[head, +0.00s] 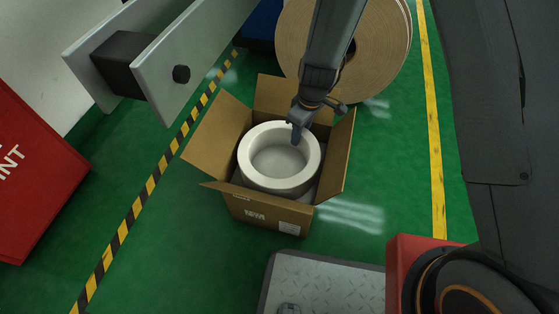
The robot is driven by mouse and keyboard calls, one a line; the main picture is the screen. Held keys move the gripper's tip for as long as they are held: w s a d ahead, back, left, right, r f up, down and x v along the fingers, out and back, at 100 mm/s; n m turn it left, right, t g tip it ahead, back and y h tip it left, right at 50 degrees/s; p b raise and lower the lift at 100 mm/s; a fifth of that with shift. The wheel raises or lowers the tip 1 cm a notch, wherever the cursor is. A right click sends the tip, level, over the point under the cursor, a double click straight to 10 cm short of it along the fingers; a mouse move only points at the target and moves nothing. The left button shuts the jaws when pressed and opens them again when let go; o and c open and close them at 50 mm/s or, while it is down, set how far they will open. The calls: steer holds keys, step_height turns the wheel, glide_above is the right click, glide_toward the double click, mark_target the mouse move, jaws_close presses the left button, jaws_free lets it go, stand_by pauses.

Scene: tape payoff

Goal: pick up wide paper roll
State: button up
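The wide paper roll (258,171) is a thick white ring with a broad hollow middle. It sits upright, opening up, in an open cardboard box (265,214). My gripper (296,131) reaches down from above at the roll's far right rim. One dark finger shows against the inner side of the roll's wall. The other finger is not clearly visible, so I cannot tell whether the gripper is open or shut, or whether it touches the roll.
The box flaps (217,139) are spread outward around the roll. A large brown roll (387,62) stands just behind the box. A grey metal bracket (185,85) juts in at the upper left. A red cabinet (40,180) stands at the left. Green floor lies clear left of the box.

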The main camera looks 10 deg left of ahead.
steer(key=shift+f, duration=0.3)
jaws_close()
steer(key=shift+r, duration=0.1)
